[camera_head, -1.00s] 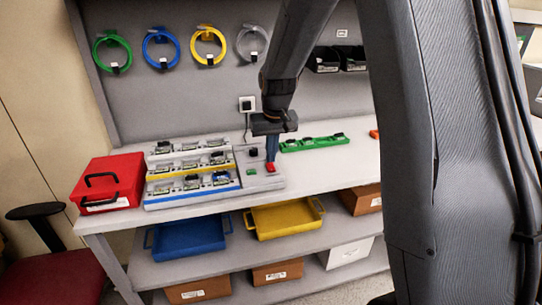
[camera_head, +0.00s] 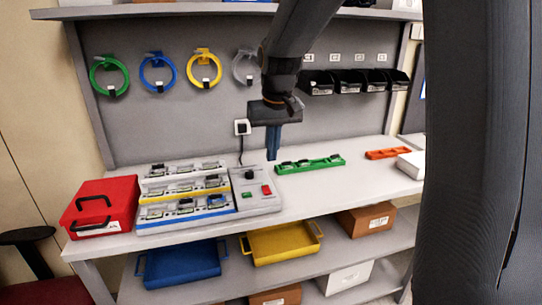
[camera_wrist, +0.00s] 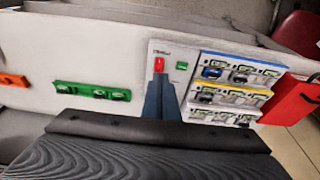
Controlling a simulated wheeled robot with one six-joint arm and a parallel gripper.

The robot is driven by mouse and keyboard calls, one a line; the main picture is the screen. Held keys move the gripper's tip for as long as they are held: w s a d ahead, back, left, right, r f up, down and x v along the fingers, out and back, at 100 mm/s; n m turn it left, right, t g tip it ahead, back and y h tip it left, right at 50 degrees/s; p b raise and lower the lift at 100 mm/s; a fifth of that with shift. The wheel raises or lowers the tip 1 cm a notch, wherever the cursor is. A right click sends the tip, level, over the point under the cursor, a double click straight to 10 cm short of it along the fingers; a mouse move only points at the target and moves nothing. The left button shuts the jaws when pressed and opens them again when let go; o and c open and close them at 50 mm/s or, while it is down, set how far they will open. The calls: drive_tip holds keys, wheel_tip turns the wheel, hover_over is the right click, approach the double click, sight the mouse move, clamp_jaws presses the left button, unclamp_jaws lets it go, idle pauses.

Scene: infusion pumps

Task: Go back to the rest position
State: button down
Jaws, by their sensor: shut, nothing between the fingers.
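My gripper (camera_head: 272,152) is shut and empty. It hangs pointing down above the workbench (camera_head: 330,190), between the test station and the green strip. The grey test station (camera_head: 256,203) has a red button (camera_head: 266,190), a green button and a black knob, and stands beside racks of small pump units (camera_head: 186,190). In the wrist view my gripper (camera_wrist: 160,82) points toward the red button (camera_wrist: 159,65), with the green button (camera_wrist: 181,66) just to its right. The head view shows the fingers raised clear of the station.
A green strip (camera_head: 310,164) and an orange strip (camera_head: 388,153) lie on the bench to the right. A red box (camera_head: 100,207) stands at the left end. Coloured cable coils and black bins (camera_head: 348,82) are on the back panel. Blue and yellow trays (camera_head: 284,242) sit below.

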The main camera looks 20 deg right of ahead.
drive_tip(key=s+f, duration=0.6)
drive_tip(key=s, duration=0.4)
drive_tip(key=s+f+g, duration=0.1)
drive_tip(key=s+f, duration=0.6)
drive_tip(key=s, duration=0.4)
